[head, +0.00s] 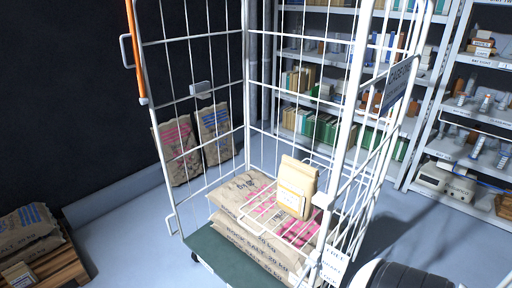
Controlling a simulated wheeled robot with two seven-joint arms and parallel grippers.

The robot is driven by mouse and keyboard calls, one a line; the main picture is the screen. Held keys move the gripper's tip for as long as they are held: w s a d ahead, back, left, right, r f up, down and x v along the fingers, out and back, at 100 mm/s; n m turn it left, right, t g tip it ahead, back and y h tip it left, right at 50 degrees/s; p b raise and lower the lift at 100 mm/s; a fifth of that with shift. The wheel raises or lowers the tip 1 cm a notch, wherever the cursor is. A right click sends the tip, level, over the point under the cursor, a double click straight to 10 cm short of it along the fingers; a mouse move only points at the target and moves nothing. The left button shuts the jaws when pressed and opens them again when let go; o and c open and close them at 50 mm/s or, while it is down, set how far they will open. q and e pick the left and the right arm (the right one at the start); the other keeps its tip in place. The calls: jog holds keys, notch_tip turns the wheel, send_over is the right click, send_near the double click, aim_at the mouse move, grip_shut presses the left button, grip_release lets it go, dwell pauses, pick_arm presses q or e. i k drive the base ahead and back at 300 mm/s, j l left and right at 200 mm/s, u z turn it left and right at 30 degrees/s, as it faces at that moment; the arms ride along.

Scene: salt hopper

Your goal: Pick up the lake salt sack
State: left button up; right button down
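No label that reads as lake salt can be made out. Paper sacks with pink print (236,242) lie stacked on the green base of a wire roll cage; the lower one reads rock salt 20 kg. A sack with blue print (215,133) leans upright against the dark wall behind the cage, beside a sack with pink print (178,150). More blue-print sacks (27,222) lie on a wooden pallet at the lower left. Which sack holds lake salt I cannot tell.
The white wire roll cage (248,85) stands in the middle, its bars crossing the sacks. Loaded shelves (340,107) fill the back right. Bare floor (125,228) lies between pallet (66,262) and cage.

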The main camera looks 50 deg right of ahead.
aim_at(298, 181)
jog(key=i+z, duration=0.1)
jog(key=i, duration=0.9)
jog(key=i+j, duration=0.2)
jog(key=i, duration=0.85)
jog(key=i+z, duration=0.2)
jog(key=z, duration=2.1)
